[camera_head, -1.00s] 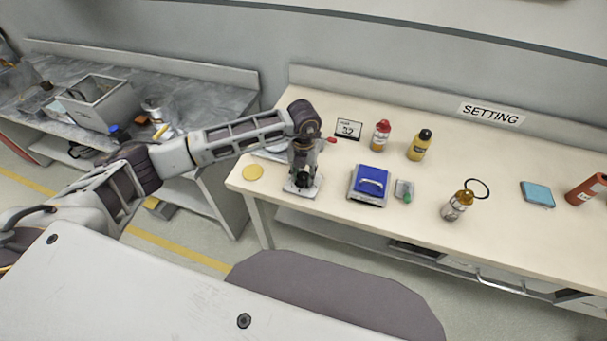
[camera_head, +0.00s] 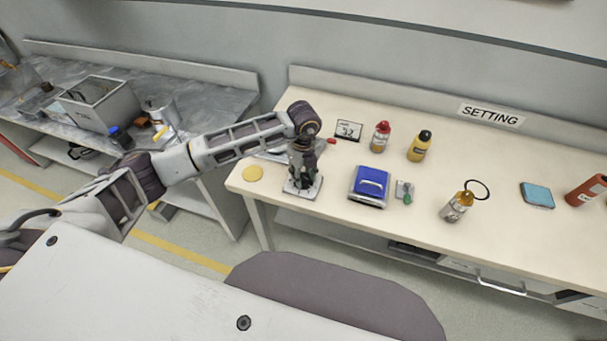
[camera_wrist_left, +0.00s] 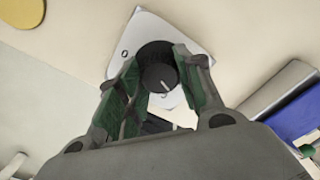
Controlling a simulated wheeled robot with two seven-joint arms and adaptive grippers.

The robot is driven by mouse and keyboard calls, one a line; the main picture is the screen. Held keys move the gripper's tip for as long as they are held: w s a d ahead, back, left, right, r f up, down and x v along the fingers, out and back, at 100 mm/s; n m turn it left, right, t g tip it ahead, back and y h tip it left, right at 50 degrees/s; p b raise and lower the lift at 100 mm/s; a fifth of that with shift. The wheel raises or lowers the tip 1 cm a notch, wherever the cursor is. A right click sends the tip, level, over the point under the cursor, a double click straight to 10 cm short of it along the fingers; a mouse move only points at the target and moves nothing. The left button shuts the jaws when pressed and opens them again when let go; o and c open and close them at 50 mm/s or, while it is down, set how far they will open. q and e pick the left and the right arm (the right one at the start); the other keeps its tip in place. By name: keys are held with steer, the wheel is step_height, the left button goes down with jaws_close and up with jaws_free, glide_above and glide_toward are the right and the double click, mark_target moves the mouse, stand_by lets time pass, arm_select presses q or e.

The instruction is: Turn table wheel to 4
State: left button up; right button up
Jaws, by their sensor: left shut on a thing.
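The table wheel is a black round knob (camera_wrist_left: 156,56) with a short white mark, set on a white plate (camera_wrist_left: 190,32) marked 0 at its left side in the left wrist view. The plate also shows at the table's left end in the head view (camera_head: 290,191). My left gripper (camera_wrist_left: 158,82) is shut on the knob, with a green-padded finger on each side. In the head view my left gripper (camera_head: 302,179) points down over the plate and hides most of the knob. The other numbers on the plate are hidden or unreadable. My right gripper is not in view.
Right of the plate are a blue-topped box (camera_head: 371,184) and a small grey-green item (camera_head: 405,191). A small sign (camera_head: 348,130), a red-capped bottle (camera_head: 381,136) and a yellow bottle (camera_head: 419,146) stand behind. A yellow disc (camera_head: 253,173) lies to the left.

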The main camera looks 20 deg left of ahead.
arm_select(q)
steer(key=shift+n, duration=1.2)
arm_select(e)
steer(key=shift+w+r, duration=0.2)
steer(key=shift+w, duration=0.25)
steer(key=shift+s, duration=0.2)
arm_select(q)
steer(key=o, duration=1)
steer(key=shift+o, duration=0.2)
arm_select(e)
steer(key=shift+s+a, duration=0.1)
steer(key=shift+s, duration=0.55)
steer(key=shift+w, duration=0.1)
